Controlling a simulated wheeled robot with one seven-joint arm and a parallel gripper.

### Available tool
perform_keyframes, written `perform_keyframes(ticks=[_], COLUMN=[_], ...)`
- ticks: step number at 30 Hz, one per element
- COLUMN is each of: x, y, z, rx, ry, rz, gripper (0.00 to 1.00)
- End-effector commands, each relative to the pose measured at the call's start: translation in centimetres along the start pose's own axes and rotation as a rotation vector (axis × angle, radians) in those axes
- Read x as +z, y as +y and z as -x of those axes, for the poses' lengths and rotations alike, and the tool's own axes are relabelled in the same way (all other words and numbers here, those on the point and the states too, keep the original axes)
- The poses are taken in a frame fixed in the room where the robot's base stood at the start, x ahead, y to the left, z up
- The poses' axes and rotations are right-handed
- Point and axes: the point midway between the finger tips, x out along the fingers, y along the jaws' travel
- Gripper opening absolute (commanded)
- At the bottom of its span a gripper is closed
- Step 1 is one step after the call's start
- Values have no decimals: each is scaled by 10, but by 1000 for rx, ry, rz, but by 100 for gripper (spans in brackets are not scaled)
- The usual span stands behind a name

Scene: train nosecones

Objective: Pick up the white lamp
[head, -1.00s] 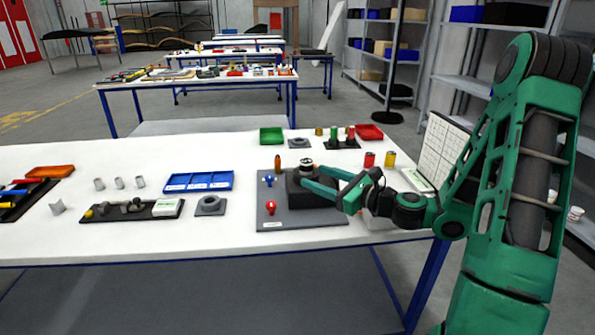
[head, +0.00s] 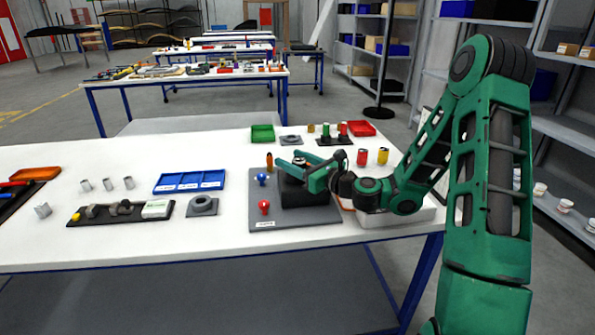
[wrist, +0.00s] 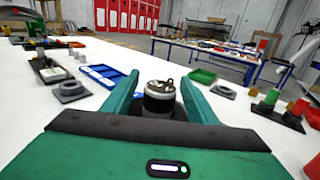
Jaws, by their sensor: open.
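No plainly white lamp stands out. A cylinder with a silver top, a white band and a dark lower part (wrist: 160,97) stands upright between my fingers in the wrist view; I cannot tell whether it is the white lamp. It rises from a black block (head: 305,197) on a grey board (head: 290,219). My gripper (wrist: 160,78) is open, one finger on each side of the cylinder, and contact is not clear. In the head view my gripper (head: 297,168) is over the block and partly hides the cylinder. A blue lamp (head: 262,179) and a red lamp (head: 264,207) stand on the board's left part.
A blue divided tray (head: 190,182) and a grey ring block (head: 203,205) lie left of the board. A green bin (head: 262,134), a red bin (head: 361,128) and red and yellow cylinders (head: 382,156) stand behind. The table's front strip is clear.

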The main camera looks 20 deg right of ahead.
Motion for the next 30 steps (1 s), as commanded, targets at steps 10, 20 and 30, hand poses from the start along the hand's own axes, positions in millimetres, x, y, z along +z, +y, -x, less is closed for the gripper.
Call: perform_keyframes(ticks=[10,20,30], x=[0,0,3], y=[0,0,0], z=[-19,-18,-18], rx=[-1,0,0], ry=[0,0,0], rz=[1,1,2], gripper=[53,6,6])
